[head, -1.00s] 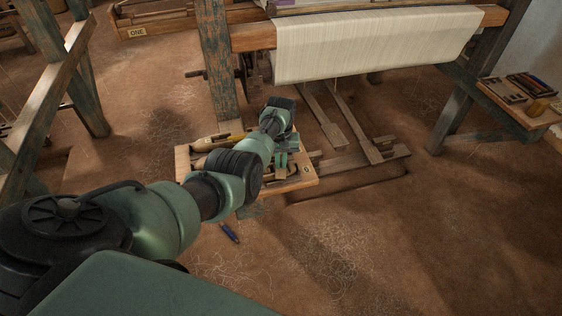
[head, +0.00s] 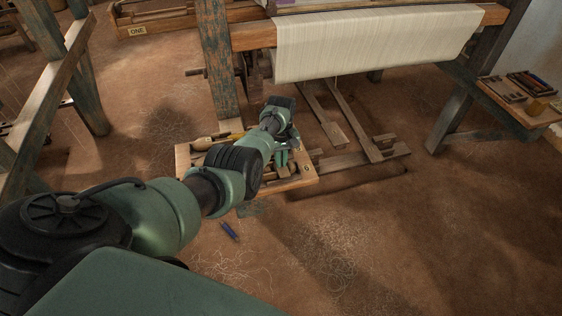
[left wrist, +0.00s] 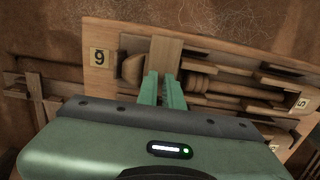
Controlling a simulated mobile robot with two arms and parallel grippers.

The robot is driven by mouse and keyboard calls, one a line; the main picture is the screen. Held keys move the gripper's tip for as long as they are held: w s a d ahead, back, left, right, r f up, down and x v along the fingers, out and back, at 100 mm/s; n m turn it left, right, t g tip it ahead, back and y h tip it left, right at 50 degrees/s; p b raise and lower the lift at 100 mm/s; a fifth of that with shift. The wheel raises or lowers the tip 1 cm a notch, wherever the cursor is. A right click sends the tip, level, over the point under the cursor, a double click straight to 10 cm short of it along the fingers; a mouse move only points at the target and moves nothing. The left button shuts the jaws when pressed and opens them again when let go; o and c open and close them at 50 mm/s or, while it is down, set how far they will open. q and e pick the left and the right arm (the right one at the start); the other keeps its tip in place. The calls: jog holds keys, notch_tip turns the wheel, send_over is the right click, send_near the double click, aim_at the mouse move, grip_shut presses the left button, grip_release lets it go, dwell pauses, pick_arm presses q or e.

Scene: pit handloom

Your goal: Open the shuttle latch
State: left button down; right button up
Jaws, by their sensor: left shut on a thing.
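The shuttle board (head: 184,166) is a light wooden tray on the floor by the loom's front post. In the left wrist view, its wooden frame (left wrist: 101,30) holds turned wooden pieces (left wrist: 215,84) lying in slots. A flat wooden bar (left wrist: 165,52), which looks like the latch, crosses them. My left gripper (head: 283,158) is at the board's right part. In the left wrist view, its green fingers (left wrist: 162,90) are close together at the near end of the bar and shut on it. The exact contact is partly hidden by the fingers. My right gripper is not in view.
Numbered plates sit on the board, one at its left end (left wrist: 99,58). Treadles (head: 352,120) lie right of the board under the cream cloth (head: 375,42). A blue pen-like object (head: 229,231) lies on the floor. A side bench (head: 515,112) holds tools.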

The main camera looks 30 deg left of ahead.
pick_arm(q)
jog(key=c, duration=1.8)
grip_release()
jog(key=shift+r+p, duration=0.85)
jog(key=shift+r, duration=3)
jog(key=shift+s, duration=0.1)
